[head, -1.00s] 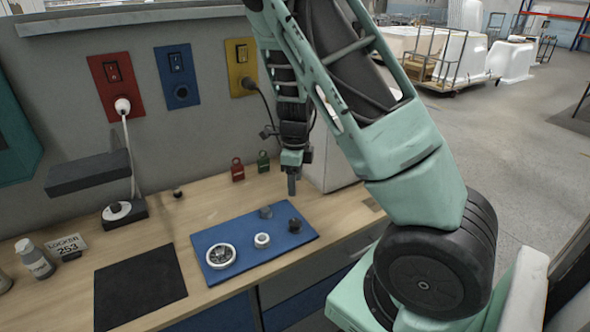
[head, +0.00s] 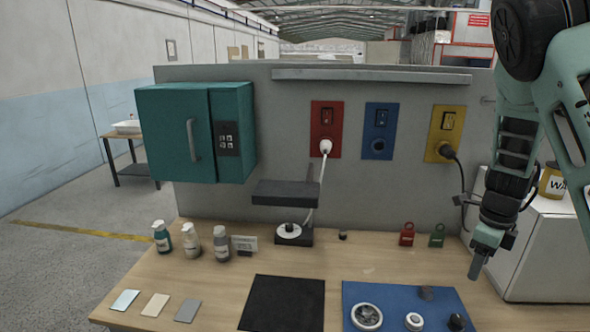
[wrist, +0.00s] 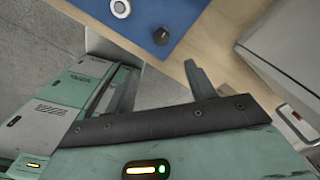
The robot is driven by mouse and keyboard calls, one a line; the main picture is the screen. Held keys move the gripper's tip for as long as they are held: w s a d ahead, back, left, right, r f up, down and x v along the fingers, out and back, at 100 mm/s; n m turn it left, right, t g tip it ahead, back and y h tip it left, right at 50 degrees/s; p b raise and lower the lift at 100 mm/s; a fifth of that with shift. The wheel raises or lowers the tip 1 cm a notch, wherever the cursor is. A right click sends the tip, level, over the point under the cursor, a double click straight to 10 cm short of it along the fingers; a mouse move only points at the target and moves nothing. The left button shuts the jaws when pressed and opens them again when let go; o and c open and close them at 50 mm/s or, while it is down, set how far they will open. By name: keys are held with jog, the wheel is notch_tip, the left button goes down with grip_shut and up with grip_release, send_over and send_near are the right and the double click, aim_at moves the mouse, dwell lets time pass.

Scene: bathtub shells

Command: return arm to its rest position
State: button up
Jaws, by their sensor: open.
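My gripper (head: 478,264) hangs at the right of the head view, pointing down above the right part of the wooden bench. In the wrist view my gripper (wrist: 160,85) shows two fingers standing well apart, with nothing between them. Below and beyond the fingers lie the bench edge and a blue mat (wrist: 190,12). My arm is folded at the upper right of the head view.
The blue mat (head: 385,292) holds a ring-shaped part (head: 367,317) and several small parts. A black mat (head: 283,303), bottles (head: 191,242), red padlock (head: 407,235) and green padlock (head: 437,236) are on the bench. A white box (head: 545,250) stands close right of my gripper.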

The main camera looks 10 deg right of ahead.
jog(key=s+a+n+y+b, duration=0.1)
jog(key=s+a+n+b, duration=0.15)
jog(key=a+n, duration=0.85)
jog(key=s+a+n+y+b, duration=0.15)
jog(key=s+a+n, duration=0.4)
jog(key=a, duration=0.85)
jog(key=s+a+n+h+b, duration=0.1)
jog(key=s+a+n, duration=0.4)
jog(key=n, duration=0.5)
jog(key=s+a+n+h+b, duration=0.1)
jog(key=s+a+n, duration=0.3)
jog(key=s+n, duration=0.4)
jog(key=r+n+b, duration=0.1)
jog(key=n, duration=0.2)
jog(key=shift+s+a+b, duration=0.15)
jog(key=shift+a+b, duration=0.2)
jog(key=shift+a, duration=0.05)
